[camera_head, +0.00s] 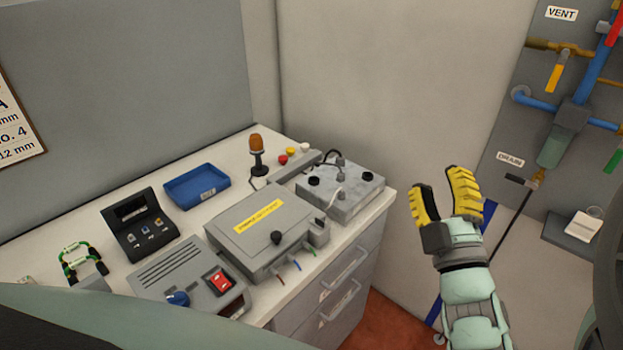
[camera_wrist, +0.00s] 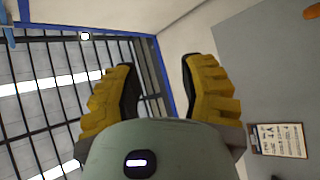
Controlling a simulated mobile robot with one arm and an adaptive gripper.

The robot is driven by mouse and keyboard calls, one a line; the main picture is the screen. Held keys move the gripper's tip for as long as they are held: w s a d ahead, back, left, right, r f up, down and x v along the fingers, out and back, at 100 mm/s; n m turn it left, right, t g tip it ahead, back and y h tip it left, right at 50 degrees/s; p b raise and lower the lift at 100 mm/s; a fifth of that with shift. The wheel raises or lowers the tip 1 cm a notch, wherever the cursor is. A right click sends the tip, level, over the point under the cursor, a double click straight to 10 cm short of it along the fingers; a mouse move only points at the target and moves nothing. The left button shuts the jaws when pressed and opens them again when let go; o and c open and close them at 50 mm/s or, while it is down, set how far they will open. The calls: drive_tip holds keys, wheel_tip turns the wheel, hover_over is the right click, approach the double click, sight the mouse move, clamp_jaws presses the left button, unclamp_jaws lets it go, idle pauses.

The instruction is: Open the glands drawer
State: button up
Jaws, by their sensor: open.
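A grey drawer unit under the worktop shows its front at the lower middle of the head view. An upper drawer (camera_head: 345,268) and a lower drawer (camera_head: 338,308) each have a pale bar handle. Both look shut. Small labels sit on the fronts, but they are too small to read, so I cannot tell which is the glands drawer. My gripper (camera_head: 445,190) is open and empty, pointing up, to the right of the drawer unit and apart from it. In the wrist view its yellow fingers (camera_wrist: 155,85) are spread with nothing between them.
The worktop (camera_head: 150,200) holds a blue tray (camera_head: 196,186), a grey box (camera_head: 262,228), an orange beacon (camera_head: 257,150) and a control box with a red switch (camera_head: 218,280). A valve panel (camera_head: 540,100) with pipes hangs at right. Some red floor (camera_head: 385,325) shows before the drawers.

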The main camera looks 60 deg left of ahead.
drive_tip(key=s+a+f+n+g+h+b, duration=0.1)
drive_tip(key=s+a+f+n+g+b, duration=0.1)
drive_tip(key=f+b, duration=0.65)
drive_tip(key=s+a+f+n+g+h+b, duration=0.15)
drive_tip(key=f+b, duration=0.35)
drive_tip(key=f, duration=0.7)
drive_tip(key=n+h+b, duration=0.3)
drive_tip(key=n+b, duration=0.2)
drive_tip(key=b, duration=1.2)
approach(351, 271)
drive_tip(key=shift+m, duration=0.25)
drive_tip(key=x, duration=0.7)
drive_tip(key=p+x, duration=0.1)
drive_tip(key=x, duration=0.2)
drive_tip(key=shift+a+f, duration=0.15)
drive_tip(key=shift+f, duration=0.15)
clamp_jaws()
